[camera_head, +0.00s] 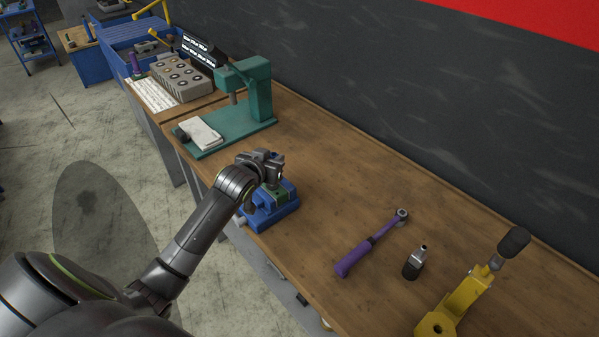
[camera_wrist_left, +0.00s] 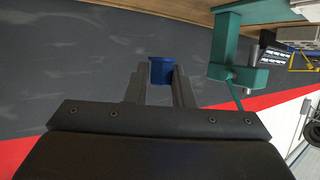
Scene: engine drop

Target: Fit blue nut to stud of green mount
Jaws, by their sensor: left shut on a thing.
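My left gripper (camera_head: 276,162) is just above the blue vise (camera_head: 280,214) at the left part of the bench. In the left wrist view my left gripper (camera_wrist_left: 161,86) is shut on the blue nut (camera_wrist_left: 161,70), which sits between its fingertips. The green mount (camera_head: 277,193) is held in the vise, below the gripper and partly hidden by it. I cannot make out the mount's stud, or whether the nut touches it. My right gripper is in neither view.
A teal press (camera_head: 246,92) stands beyond the vise. A purple-handled ratchet (camera_head: 369,245), a small black-and-grey tool (camera_head: 414,262) and a yellow tool (camera_head: 455,303) are on the bench (camera_head: 345,190) to the right. Bare wood lies between vise and ratchet.

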